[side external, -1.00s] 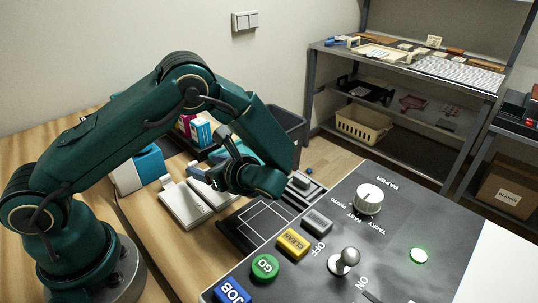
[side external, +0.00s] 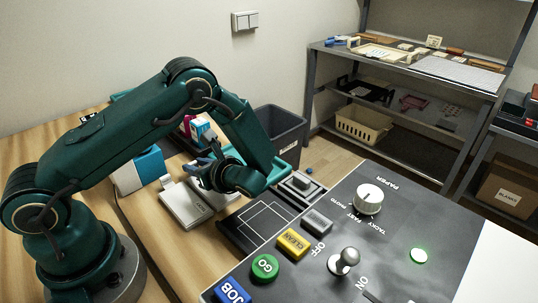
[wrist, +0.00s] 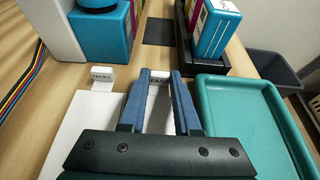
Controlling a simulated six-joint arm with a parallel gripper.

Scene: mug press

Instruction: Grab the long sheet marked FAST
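The pale FAST sheet is marked by a white tab lettered FAST (wrist: 159,83) in the wrist view; my gripper hides most of the sheet. My gripper (wrist: 160,74) has two blue fingers, one on each side of this tab. They stand apart and look open, and I cannot tell whether either touches the tab. In the side external view my gripper (side external: 203,163) points down over the far end of the pale sheets. A second white sheet (wrist: 80,130) with a tab lettered TACKY (wrist: 101,77) lies to the left.
A teal tray (wrist: 240,125) lies close on the right. Ink boxes (wrist: 213,30) in a black holder and a blue-and-white box (wrist: 105,35) stand beyond the tabs. A dark bin (side external: 283,130) stands behind. The control panel (side external: 390,230) fills the front right.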

